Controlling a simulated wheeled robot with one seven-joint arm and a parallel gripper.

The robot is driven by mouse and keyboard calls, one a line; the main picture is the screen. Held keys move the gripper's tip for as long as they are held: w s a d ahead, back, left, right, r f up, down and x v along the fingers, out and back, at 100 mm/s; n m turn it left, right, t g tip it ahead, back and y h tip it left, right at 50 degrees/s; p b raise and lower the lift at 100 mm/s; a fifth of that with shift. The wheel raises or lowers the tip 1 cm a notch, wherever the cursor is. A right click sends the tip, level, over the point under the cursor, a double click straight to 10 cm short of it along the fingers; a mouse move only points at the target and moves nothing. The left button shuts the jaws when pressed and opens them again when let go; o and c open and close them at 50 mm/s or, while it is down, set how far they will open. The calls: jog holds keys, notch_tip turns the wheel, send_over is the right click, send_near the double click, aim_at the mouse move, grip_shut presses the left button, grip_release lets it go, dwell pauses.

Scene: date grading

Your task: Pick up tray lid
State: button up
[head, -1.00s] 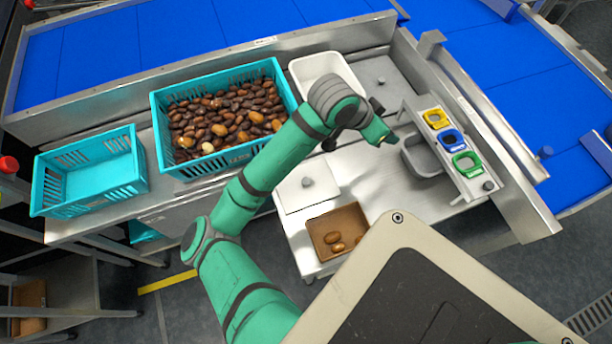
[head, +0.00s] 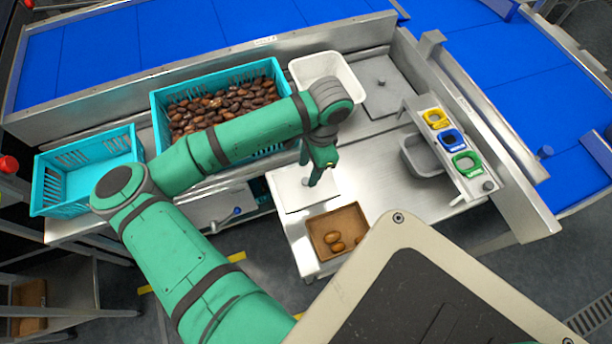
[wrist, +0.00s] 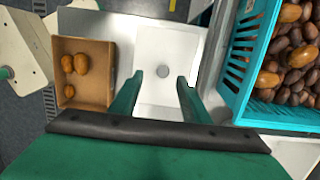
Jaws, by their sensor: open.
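The tray lid (head: 290,186) is a flat white square plate lying on the metal bench beside the brown tray. In the wrist view the lid (wrist: 185,50) shows its round grey knob (wrist: 162,71) near the middle. My gripper (head: 312,185) is over the lid and hides the knob in the head view. In the wrist view my gripper (wrist: 158,88) is open and empty, with the knob in line between and just beyond the fingertips. I cannot tell the exact height above the knob.
The brown tray (head: 362,212) holds a few dates beside the lid. A teal crate (wrist: 240,60) full of dates stands close on the other side. A grey bin (head: 428,160) and a rack with coloured rings (head: 470,185) stand right. An empty teal crate (head: 120,180) is left.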

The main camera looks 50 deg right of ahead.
aim_at(306, 181)
jog(key=shift+w+f, duration=0.2)
jog(key=shift+f, duration=1.45)
jog(key=shift+w+f, duration=0.15)
jog(key=shift+f, duration=1.45)
jog(key=shift+w, duration=0.1)
grip_shut()
